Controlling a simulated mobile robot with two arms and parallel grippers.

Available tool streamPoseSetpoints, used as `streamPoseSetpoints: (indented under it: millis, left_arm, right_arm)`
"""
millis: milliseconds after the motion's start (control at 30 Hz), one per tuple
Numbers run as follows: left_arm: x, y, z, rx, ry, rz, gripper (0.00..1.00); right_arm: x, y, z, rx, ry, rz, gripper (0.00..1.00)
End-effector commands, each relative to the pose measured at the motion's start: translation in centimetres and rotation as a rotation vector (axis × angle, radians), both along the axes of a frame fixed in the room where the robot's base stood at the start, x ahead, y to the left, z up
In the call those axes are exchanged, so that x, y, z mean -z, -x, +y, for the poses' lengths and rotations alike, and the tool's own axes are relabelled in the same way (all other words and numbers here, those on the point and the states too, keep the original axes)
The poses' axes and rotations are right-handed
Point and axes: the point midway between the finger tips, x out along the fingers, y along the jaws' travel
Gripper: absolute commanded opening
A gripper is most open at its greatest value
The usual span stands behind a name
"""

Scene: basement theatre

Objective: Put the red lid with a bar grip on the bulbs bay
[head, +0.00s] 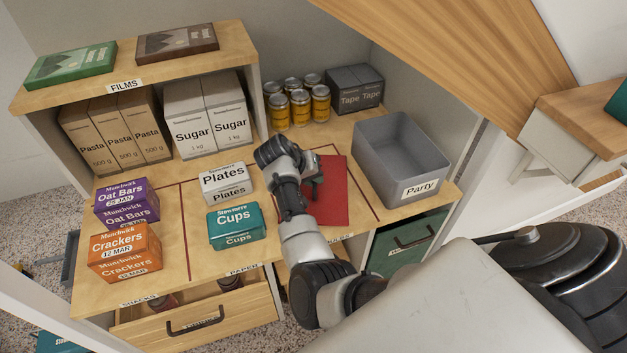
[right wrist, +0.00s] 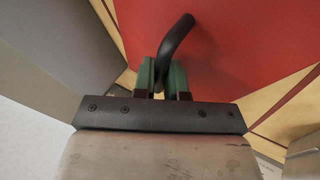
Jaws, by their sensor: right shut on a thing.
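The red lid (head: 333,200) is a flat rectangular panel in the head view. It lies on or just above the wooden counter, within a dark-outlined area left of the Party bin; I cannot tell whether it touches. In the right wrist view the red lid (right wrist: 225,50) fills the upper right, with its black bar grip (right wrist: 180,42) standing out from it. My right gripper (head: 313,178) is shut on the bar grip, its green-padded fingers (right wrist: 163,78) on both sides. My arm hides part of the lid and counter front. My left gripper is out of view.
The grey Party bin (head: 385,128) stands close right of the lid. Plates (head: 226,183) and Cups (head: 236,224) boxes stand to its left. Yellow cans (head: 300,108) and Tape boxes (head: 355,86) are behind. Below, a wooden drawer (head: 195,320) is partly open beside a green bin (head: 405,243).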

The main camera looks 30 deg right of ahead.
Motion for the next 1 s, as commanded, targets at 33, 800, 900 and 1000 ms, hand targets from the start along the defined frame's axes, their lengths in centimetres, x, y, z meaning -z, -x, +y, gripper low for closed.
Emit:
streamPoseSetpoints:
  millis: [33, 800, 900, 1000]
  left_arm:
    - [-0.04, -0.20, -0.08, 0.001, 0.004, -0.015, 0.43]
    - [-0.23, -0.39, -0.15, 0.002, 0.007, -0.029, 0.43]
    - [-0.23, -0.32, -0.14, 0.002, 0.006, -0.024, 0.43]
    - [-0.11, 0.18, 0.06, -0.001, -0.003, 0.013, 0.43]
  right_arm:
    - [0.06, -0.03, 0.00, 0.000, 0.001, -0.001, 0.00]
    - [0.29, -0.01, -0.02, 0.000, 0.000, 0.000, 0.38]
    - [0.09, -0.02, -0.01, 0.000, 0.001, -0.001, 0.38]
    - [-0.30, -0.01, -0.07, 0.000, 0.000, 0.000, 0.38]
